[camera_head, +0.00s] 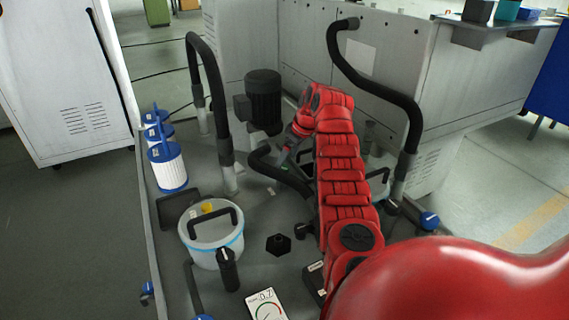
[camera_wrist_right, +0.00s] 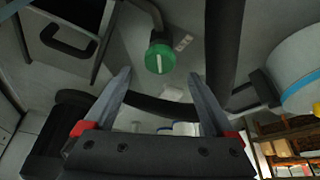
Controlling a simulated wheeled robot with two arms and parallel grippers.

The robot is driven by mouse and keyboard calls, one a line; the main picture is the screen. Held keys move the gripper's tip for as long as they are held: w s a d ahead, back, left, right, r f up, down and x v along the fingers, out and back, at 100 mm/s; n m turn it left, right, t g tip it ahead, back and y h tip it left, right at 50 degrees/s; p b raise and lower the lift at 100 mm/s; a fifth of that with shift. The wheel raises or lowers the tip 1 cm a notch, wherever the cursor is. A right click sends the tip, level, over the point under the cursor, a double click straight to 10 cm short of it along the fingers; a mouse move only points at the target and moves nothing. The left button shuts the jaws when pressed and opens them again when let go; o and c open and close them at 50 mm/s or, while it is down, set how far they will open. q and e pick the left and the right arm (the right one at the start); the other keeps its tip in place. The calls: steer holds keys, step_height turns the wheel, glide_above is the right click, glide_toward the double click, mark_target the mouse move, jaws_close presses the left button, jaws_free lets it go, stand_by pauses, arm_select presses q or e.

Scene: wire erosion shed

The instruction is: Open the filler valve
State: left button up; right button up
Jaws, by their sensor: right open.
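A round green knob (camera_wrist_right: 160,58) with a white bar across its face, which looks like the filler valve handle, sits on a grey pipe in the right wrist view. The white bar runs nearly upright in that picture. My right gripper (camera_wrist_right: 159,74) is open, with a fingertip on each side below the knob; no contact shows. In the head view my red right arm reaches over the equipment and bends down at its far end. It hides most of the gripper and the valve there. My left gripper is not in view.
A white bucket (camera_head: 200,254) with a blue band and black handle stands left of my arm. Black hoses (camera_head: 212,75) arch nearby, and a dark motor (camera_head: 264,98) stands behind. White filter cartridges (camera_head: 167,166) line the left edge. A grey machine cabinet (camera_head: 385,65) is behind.

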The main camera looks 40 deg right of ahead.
steer(key=a+b+v, duration=0.1)
steer(key=v, duration=1.1)
steer(key=shift+d+r, duration=0.35)
steer(key=shift+d, duration=0.15)
steer(key=shift+r, duration=0.1)
